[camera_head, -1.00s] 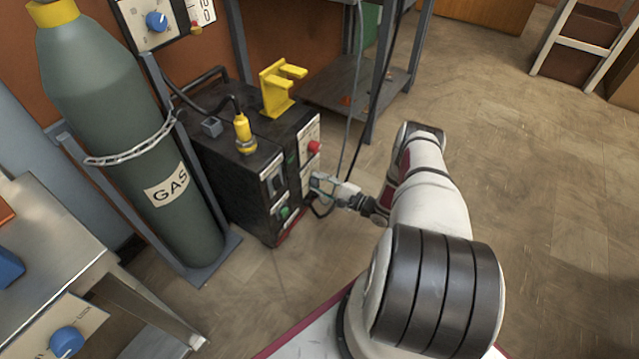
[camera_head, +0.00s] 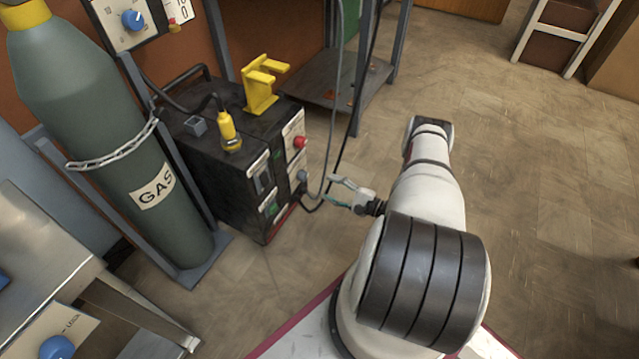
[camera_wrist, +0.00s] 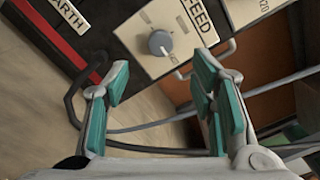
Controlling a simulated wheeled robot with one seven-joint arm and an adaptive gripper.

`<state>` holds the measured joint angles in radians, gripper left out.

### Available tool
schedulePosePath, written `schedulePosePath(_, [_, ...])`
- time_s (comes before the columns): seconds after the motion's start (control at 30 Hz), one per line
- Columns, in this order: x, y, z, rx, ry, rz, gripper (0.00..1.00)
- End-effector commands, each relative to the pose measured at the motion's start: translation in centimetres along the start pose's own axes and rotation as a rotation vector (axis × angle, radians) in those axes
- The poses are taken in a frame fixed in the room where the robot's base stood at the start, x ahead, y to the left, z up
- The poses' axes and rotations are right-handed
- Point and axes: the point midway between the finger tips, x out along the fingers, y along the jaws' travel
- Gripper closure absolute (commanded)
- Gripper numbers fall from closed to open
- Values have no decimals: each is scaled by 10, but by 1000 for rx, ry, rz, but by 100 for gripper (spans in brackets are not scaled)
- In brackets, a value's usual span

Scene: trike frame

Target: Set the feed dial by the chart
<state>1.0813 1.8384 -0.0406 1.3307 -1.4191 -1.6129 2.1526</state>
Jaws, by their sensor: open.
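The feed dial (camera_wrist: 160,43) is a round grey knob on a pale plate marked FEED (camera_wrist: 195,18) in the wrist view. Its pointer and scale marks are too small to read with certainty. In the head view the dial (camera_head: 302,175) is on the front of the black machine (camera_head: 225,165). My gripper (camera_head: 335,190) is in front of that face, apart from the dial. In the wrist view my gripper (camera_wrist: 160,80) is open and empty, its teal pads spread, with the dial beyond the gap. I cannot make out a chart in either view.
A red knob (camera_head: 299,142) is above the dial. Cables (camera_head: 335,120) hang close to the machine's front. A chained gas cylinder (camera_head: 150,170) stands left. A metal table (camera_head: 35,250) is at lower left. Floor to the right is clear.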

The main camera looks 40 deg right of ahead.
Motion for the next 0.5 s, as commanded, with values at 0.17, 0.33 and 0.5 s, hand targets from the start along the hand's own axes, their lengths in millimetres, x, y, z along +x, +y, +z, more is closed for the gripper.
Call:
schedulePosePath(0.17, [-18,0,0,1,1,0,49])
schedulePosePath(0.33, [-22,0,0,1,0,0,49])
schedulePosePath(0.5, [-22,0,0,1,0,1,49])
